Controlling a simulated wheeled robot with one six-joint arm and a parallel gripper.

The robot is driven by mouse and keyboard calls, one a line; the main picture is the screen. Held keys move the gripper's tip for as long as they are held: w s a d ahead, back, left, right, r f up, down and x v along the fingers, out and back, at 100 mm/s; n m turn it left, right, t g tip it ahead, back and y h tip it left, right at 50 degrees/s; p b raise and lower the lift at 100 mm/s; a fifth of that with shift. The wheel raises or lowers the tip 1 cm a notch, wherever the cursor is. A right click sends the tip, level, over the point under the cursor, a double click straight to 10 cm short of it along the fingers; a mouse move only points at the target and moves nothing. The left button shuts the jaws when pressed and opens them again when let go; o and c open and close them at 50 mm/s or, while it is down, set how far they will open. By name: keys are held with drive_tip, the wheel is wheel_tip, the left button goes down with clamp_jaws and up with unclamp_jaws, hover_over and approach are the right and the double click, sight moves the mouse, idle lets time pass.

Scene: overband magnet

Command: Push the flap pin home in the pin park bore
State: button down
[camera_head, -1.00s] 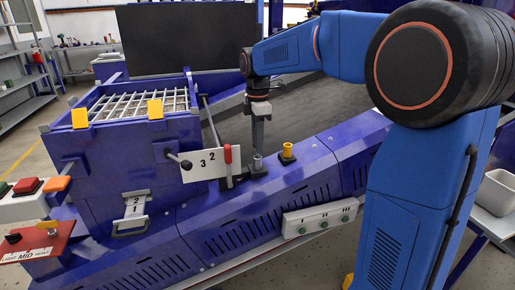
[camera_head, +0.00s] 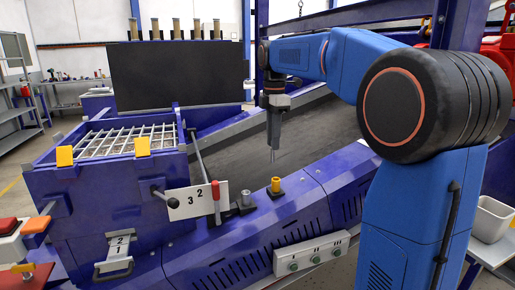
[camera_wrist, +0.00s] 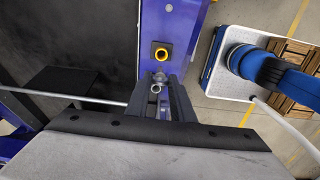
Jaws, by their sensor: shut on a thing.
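My gripper (camera_head: 273,143) is shut on the flap pin (camera_head: 273,156), a thin grey rod that hangs upright below the fingers, its tip clear of the blue frame. In the wrist view, the ringed grey head of the pin (camera_wrist: 157,86) shows between the dark fingers (camera_wrist: 162,100). A yellow-collared bore (camera_head: 275,184) stands on the blue frame, below and close to the pin in the head view; it also shows in the wrist view (camera_wrist: 160,53), dark and empty inside. A grey socket (camera_head: 246,199) stands left of it. The frames do not label which is the park bore.
A red-handled lever (camera_head: 216,200) and a white plate numbered 3 and 2 (camera_head: 188,201) stand left of the grey socket. A grated blue hopper (camera_head: 118,180) is further left. A dark belt (camera_head: 315,125) lies behind the frame.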

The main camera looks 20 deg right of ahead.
drive_tip(key=shift+d+r, duration=0.3)
drive_tip(key=shift+d, duration=0.4)
drive_tip(key=shift+f, duration=0.1)
drive_tip(key=shift+f, duration=2.8)
drive_tip(key=shift+f, duration=2.75)
drive_tip(key=c, duration=1.5)
unclamp_jaws()
drive_tip(key=shift+o, duration=0.2)
drive_tip(key=shift+r, duration=0.1)
wheel_tip(320, 180, up, 17)
